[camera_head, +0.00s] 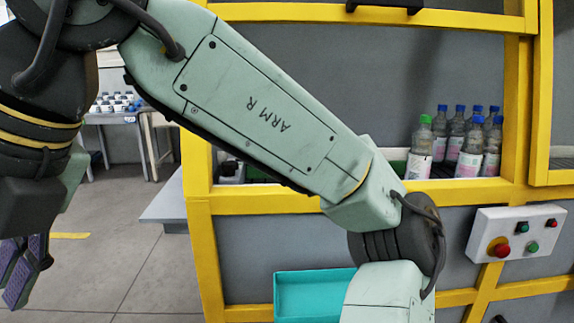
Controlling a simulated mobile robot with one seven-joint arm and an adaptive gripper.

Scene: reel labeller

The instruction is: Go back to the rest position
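My gripper (24,272) hangs at the lower left edge of the head view, with purple pads on its fingers. It is seen from the side and partly cut off by the frame edge, so I cannot tell how far apart the fingers are. Nothing shows held at the visible part of the fingers. My pale green arm, marked "ARM R", crosses the middle of the view from upper left to lower right and hides part of the machine. The gripper is over the open floor, well left of the machine.
A yellow-framed machine (198,230) fills the right side, with several bottles (469,164) on its shelf and a control box (514,232) below them. A teal tray (300,293) sits low behind my arm. A table (110,118) with white items stands far left. Grey floor lies between.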

